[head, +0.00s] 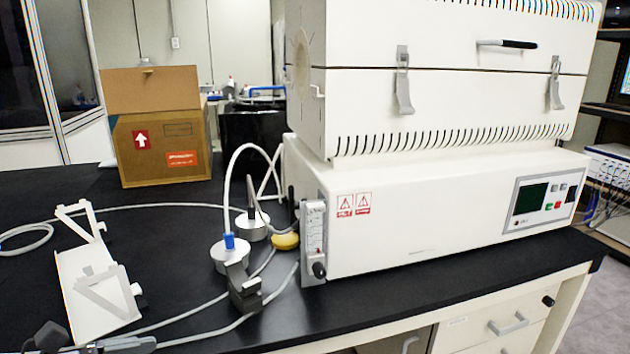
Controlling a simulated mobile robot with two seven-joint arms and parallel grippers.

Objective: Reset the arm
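Neither of my grippers can be made out in the head view. The task names no object. A large white furnace-like machine (430,200) stands on the black bench (160,240). Its upper lid looks closed, with a dark handle (507,44) and metal latches at its front. A small control panel with a dark screen (530,198) is at the lower right of its front. A dark grey and lighter grey fitting (120,344) lies at the bottom left edge, partly cut off, with a hose leading from it.
A white two-ended stand (92,285) sits at the left. Metal round fittings (231,256), a dark block (243,290), a yellow piece (286,241) and several hoses lie left of the machine. A cardboard box (162,150) stands at the back left. The bench front edge is at the right.

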